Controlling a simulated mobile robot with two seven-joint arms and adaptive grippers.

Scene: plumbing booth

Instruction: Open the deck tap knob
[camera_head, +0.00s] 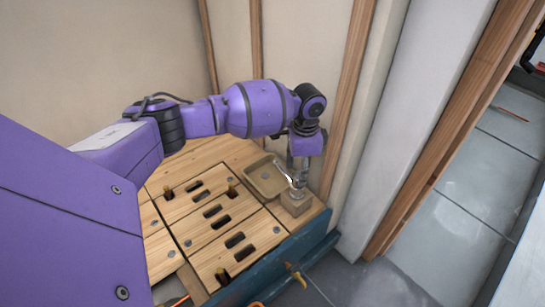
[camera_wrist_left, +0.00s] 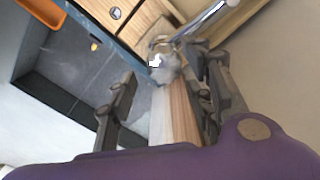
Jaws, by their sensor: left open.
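The deck tap (camera_head: 297,190) is a small metal tap on a wooden block (camera_head: 296,205) at the right corner of the wooden bench. In the left wrist view its round shiny knob (camera_wrist_left: 163,68) shows near the middle, with a metal spout (camera_wrist_left: 212,19) reaching up and right. My left gripper (camera_head: 299,168) points down over the tap. In the left wrist view my left gripper (camera_wrist_left: 171,70) is open, with one dark finger on each side of the knob. I cannot tell whether either finger touches it. My right gripper is not in view.
A tan basin (camera_head: 263,182) sits left of the tap. The slotted wooden bench top (camera_head: 205,205) has several dark slots and pegs. Walls with wooden studs (camera_head: 350,90) stand close behind and right of the tap.

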